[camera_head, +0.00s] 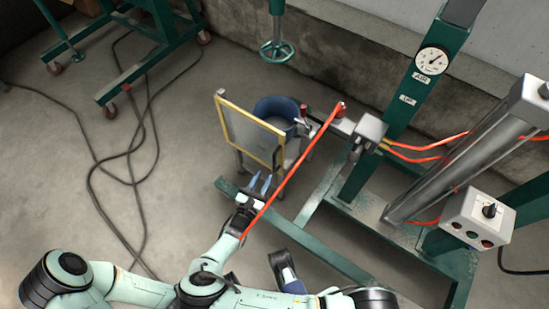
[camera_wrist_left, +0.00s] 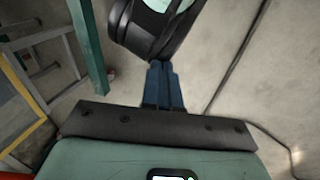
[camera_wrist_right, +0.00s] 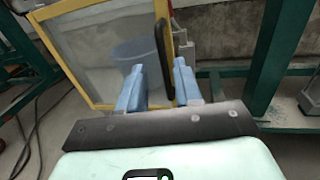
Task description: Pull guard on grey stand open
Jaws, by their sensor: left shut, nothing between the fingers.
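The guard (camera_head: 250,132) is a clear panel in a yellow frame on the grey stand (camera_head: 289,150), with a blue bucket (camera_head: 278,108) behind it. In the right wrist view the guard (camera_wrist_right: 95,50) shows a black upright handle (camera_wrist_right: 162,60) near its right edge. My right gripper (camera_head: 262,183) is in front of the guard's lower part. Its blue fingers (camera_wrist_right: 158,78) are apart, and the handle shows between them; I cannot tell whether they touch it. In the left wrist view my left gripper (camera_wrist_left: 165,85) is shut and empty, away from the guard.
A green press frame (camera_head: 395,110) with a gauge and a control box (camera_head: 478,220) stands right. Black cables (camera_head: 130,150) lie on the floor at left, by a green wheeled cart (camera_head: 130,80).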

